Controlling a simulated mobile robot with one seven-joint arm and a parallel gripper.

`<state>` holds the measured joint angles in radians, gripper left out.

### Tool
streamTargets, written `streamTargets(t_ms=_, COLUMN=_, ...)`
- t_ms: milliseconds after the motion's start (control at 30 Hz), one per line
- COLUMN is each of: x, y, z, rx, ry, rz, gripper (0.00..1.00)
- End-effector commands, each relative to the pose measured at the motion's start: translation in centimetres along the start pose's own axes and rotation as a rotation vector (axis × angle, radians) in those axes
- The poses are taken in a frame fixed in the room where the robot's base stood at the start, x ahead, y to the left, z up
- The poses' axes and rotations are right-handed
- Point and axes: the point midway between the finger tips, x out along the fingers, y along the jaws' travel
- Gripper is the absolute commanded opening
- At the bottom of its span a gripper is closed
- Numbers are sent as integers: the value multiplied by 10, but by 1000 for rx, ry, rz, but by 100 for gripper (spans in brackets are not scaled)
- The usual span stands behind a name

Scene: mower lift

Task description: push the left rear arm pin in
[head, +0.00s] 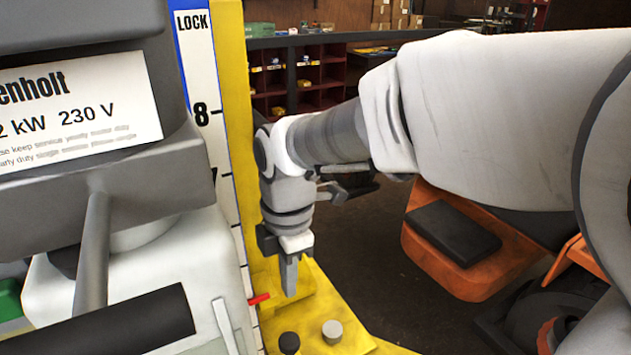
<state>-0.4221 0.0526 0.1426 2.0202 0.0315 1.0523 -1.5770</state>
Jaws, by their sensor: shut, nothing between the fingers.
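My gripper (289,292) points down, shut and empty, just in front of the yellow lift post (238,130). Its fingertips are above a yellow arm plate (345,308) at the foot of the post. On that plate stand a black round-topped pin (289,343) and a grey round-topped pin (333,331), both below the gripper and apart from it. A small red rod (259,299) sticks out just left of the fingertips; I cannot tell if they touch. Which of these is the left rear arm pin is not clear.
A grey motor housing (110,205) with a label and a black-gripped bar (120,325) fill the left. An orange machine with a black pad (455,233) stands on the right. Dark floor (370,260) lies between. Red shelves (320,75) stand behind.

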Motion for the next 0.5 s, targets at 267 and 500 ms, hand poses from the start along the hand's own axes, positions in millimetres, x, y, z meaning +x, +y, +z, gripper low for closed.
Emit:
streamTargets(t_ms=267, x=9, y=0, z=1, rx=4, ry=0, rz=-2, gripper=0)
streamTargets(t_ms=500, x=53, y=-2, z=0, rx=4, ry=0, rz=-6, gripper=0)
